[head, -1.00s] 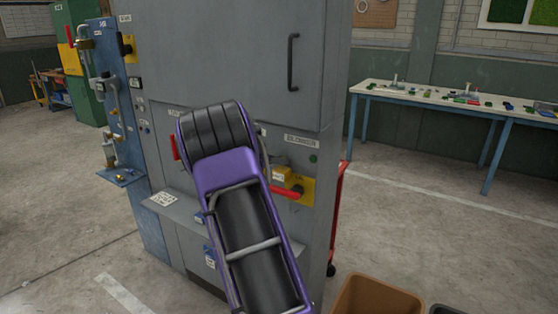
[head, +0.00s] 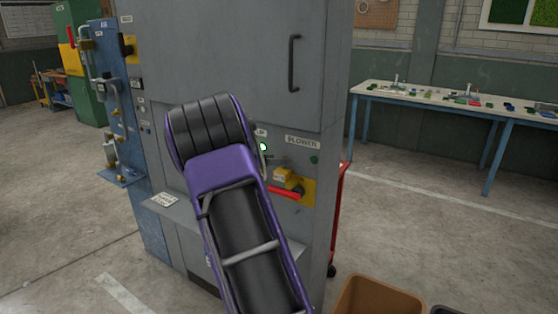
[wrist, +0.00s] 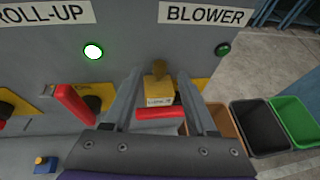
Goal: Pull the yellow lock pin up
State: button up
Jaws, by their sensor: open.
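In the wrist view the yellow lock pin (wrist: 158,67) stands up from a yellow block (wrist: 158,88) with a small label, under the BLOWER sign. A red handle (wrist: 160,112) lies just below the block. My gripper (wrist: 160,76) is open, with one finger on each side of the block and pin. Whether the fingers touch them is not clear. In the head view the yellow block (head: 284,175) and red handle (head: 284,192) show right of my arm; my fingers are hidden there.
The ROLL-UP station has another red handle (wrist: 76,103) on the left and a bright lit lamp (wrist: 93,51). Brown (head: 377,296), black and green bins stand on the floor at right.

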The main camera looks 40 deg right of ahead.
jog(key=v, duration=1.4)
jog(key=shift+a, duration=0.2)
